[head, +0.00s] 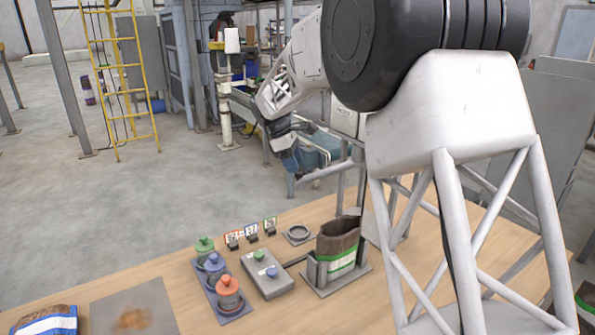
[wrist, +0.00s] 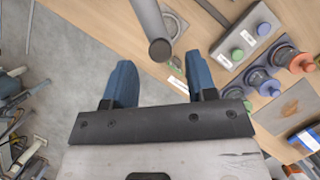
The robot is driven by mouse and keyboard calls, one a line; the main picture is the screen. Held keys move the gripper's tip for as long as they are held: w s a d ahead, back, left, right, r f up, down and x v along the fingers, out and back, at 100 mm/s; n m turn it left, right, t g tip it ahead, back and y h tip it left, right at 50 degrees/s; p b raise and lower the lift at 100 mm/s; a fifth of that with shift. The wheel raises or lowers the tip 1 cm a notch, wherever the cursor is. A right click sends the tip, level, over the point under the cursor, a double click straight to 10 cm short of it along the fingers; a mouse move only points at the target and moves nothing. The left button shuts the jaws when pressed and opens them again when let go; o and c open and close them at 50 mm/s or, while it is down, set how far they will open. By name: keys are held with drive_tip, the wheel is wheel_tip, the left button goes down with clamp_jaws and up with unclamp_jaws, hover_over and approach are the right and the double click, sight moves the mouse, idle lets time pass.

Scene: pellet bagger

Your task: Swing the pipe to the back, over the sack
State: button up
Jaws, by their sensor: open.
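The pipe (head: 322,172) is a grey tube. In the head view it runs nearly level, its free end pointing left, above the far side of the table. The pipe also shows in the wrist view (wrist: 150,22), its end between and just beyond my fingertips. My gripper (wrist: 162,72) is open, with blue fingers apart and no visible grip on the pipe. In the head view the gripper is small and partly hard to tell from the background. The open brown sack (head: 338,245) with a green and white band stands in a grey holder, nearer than the pipe. The sack is not seen in the wrist view.
A grey button box (head: 267,273) and several lidded pots on a blue tray (head: 235,317) stand left of the sack. A flat ring (head: 298,234) and small tags (head: 252,233) lie behind. A grey mat (head: 108,303) with brown pellets lies at left.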

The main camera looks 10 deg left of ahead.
drive_tip(key=shift+x, duration=1.55)
clamp_jaws()
